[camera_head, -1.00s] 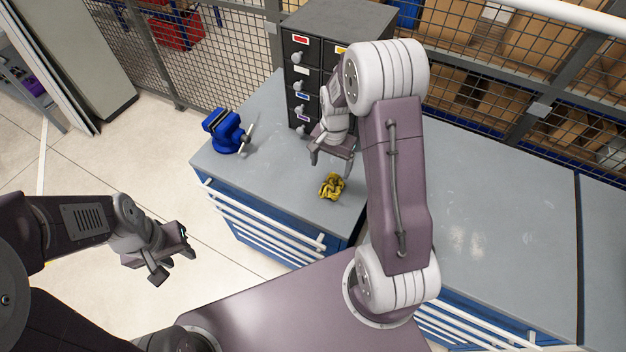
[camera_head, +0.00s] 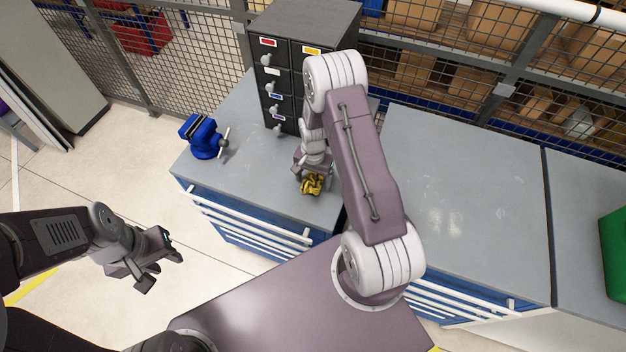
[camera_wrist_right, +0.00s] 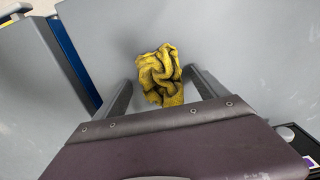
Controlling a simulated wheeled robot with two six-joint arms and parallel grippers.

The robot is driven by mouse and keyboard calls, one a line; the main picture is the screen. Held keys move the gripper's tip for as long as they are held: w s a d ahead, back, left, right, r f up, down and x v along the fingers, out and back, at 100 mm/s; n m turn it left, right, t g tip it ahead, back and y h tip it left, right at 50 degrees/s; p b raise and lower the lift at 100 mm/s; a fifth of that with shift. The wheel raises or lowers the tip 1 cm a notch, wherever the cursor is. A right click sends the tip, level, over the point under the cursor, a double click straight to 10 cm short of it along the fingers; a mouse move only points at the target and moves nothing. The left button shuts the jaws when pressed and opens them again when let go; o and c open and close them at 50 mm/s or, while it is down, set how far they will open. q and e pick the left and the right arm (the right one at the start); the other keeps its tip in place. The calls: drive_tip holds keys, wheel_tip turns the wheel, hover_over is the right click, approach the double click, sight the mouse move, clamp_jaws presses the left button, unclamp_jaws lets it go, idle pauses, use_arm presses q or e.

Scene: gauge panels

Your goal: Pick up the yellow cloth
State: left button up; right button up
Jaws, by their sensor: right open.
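The yellow cloth (camera_head: 312,185) lies crumpled on the grey top of the workbench, near its front edge. It also shows in the right wrist view (camera_wrist_right: 161,76), with dark smudges on it. My right gripper (camera_head: 314,178) is open and low over the cloth. In the right wrist view its two fingers (camera_wrist_right: 160,88) stand apart on either side of the cloth's near part, and I see no finger touching it. My left gripper (camera_head: 162,268) is off to the left, away from the bench, with its fingers apart and empty.
A blue vise (camera_head: 204,136) stands at the bench's left end. A dark drawer cabinet (camera_head: 283,60) stands behind the cloth. A second bench top (camera_head: 470,190) to the right is clear. A green object (camera_head: 614,255) is at the far right edge.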

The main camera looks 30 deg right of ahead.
sight(314, 178)
drive_tip(key=c, duration=1.6)
wheel_tip(314, 178, up, 4)
drive_tip(key=shift+d+r+b, duration=0.1)
drive_tip(key=shift+b, duration=0.7)
drive_tip(key=s+d+r, duration=0.1)
drive_tip(key=s+r, duration=0.1)
drive_tip(key=s, duration=0.1)
drive_tip(key=s+d+r+b, duration=0.1)
drive_tip(key=s+d+r, duration=0.1)
drive_tip(key=s, duration=0.2)
drive_tip(key=s+d+r, duration=0.2)
drive_tip(key=s+r, duration=0.1)
drive_tip(key=shift+s+d+b, duration=0.1)
drive_tip(key=shift+s+b, duration=0.1)
drive_tip(key=shift+b, duration=0.2)
drive_tip(key=o, duration=0.9)
drive_tip(key=shift+f, duration=0.1)
drive_tip(key=shift+c, duration=0.2)
drive_tip(key=c, duration=0.6)
